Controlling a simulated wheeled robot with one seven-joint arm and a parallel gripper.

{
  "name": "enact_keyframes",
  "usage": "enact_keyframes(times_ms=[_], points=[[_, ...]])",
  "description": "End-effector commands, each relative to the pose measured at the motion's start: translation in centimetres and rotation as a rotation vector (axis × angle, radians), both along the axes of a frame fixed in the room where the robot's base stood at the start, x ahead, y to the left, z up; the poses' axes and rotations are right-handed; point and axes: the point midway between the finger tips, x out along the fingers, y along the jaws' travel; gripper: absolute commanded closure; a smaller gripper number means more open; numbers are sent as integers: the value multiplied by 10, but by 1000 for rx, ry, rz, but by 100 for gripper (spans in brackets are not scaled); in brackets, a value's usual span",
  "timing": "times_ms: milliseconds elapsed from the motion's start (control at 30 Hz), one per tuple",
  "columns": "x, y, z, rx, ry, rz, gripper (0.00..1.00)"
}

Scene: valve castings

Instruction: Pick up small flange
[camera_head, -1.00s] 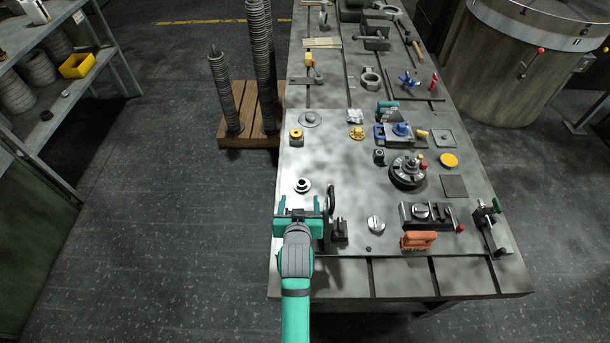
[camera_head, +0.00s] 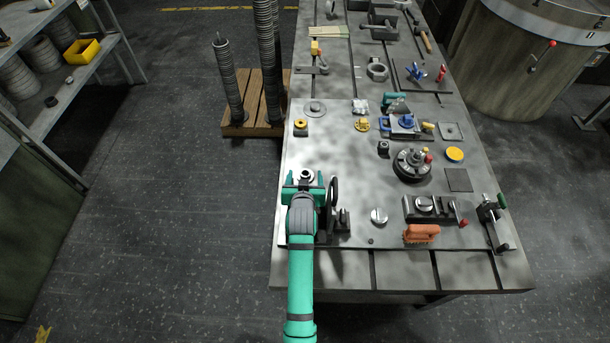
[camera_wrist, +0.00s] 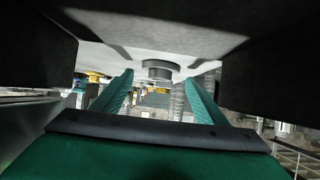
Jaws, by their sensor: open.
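The small flange (camera_head: 306,174), a grey metal disc with a raised hub, lies on the left part of the metal table. My gripper (camera_head: 304,181) is open, with its green fingers to either side just on the near side of the flange. In the wrist view the flange (camera_wrist: 160,67) shows beyond and between the two open fingertips (camera_wrist: 160,80). The fingers appear apart from it. My gripper hides part of the table and the flange's near edge in the head view.
A dark upright ring on a block (camera_head: 334,192) stands close to my gripper's right. A yellow-topped piece (camera_head: 300,126) and a flat grey disc (camera_head: 315,107) lie beyond the flange.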

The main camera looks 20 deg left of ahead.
Motion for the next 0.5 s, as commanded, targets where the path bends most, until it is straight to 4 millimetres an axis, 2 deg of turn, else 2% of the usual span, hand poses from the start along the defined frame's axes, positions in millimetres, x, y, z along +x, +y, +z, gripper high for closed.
enact_keyframes(times_ms=[100,333,500], points=[[6,2,-3,0,0,0,33],[7,2,-4,0,-1,0,33],[7,2,-4,0,0,0,74]])
